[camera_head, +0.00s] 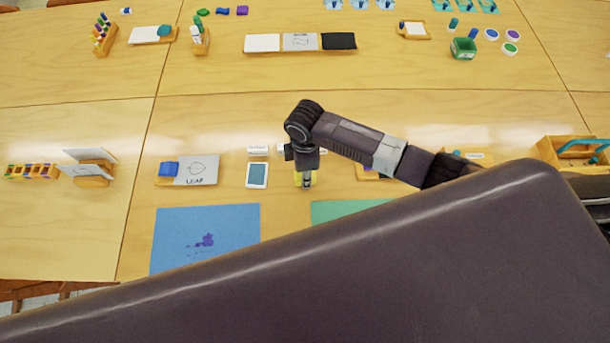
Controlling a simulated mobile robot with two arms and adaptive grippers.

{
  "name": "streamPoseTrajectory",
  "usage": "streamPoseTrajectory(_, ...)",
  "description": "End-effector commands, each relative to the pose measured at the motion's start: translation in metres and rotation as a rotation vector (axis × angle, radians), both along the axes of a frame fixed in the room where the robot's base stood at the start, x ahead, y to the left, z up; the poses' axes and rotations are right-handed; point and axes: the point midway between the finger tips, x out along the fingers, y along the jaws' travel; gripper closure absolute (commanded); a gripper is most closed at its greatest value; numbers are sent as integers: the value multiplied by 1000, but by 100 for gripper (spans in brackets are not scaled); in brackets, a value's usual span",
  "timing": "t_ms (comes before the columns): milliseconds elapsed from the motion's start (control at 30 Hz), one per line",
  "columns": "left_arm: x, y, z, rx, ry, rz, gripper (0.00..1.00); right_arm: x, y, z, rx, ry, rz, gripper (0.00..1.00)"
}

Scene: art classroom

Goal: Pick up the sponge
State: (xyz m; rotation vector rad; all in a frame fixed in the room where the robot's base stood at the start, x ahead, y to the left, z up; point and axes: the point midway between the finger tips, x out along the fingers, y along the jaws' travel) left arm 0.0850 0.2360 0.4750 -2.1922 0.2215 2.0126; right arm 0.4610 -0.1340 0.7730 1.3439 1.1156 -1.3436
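My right gripper (304,182) comes in on the arm from the right and points down at the table. It is over a small yellow thing (313,178), which may be the sponge; the gripper covers most of it. The fingers are small and dark here, so I cannot tell whether they are open or shut, or whether they touch it. My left gripper is not in view.
Left of the gripper are a white-framed tablet-like card (257,175) and a leaf card (198,170) beside a blue block (168,168). A blue mat (180,225) and a green mat (335,210) lie nearer. A wooden caddy (548,150) stands right. My large dark body part hides the lower right.

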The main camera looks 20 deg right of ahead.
Motion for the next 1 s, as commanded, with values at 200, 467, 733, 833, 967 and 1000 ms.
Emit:
streamPoseTrajectory(200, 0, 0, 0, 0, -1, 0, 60, 0, 0, 0, 0, 0, 0, 84)
streamPoseTrajectory(467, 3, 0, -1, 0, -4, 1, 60, 1, 0, 15, 2, -1, 1, 84)
streamPoseTrajectory(733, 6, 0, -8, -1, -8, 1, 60, 3, 1, 82, 3, -8, 2, 84)
streamPoseTrajectory(833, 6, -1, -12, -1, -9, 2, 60, 2, 0, 112, 2, -6, 2, 84)
streamPoseTrajectory(967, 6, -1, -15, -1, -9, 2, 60, 2, 0, 147, 1, -6, 2, 84)
streamPoseTrajectory(1000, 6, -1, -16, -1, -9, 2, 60, 2, 0, 156, 1, -4, 2, 84)
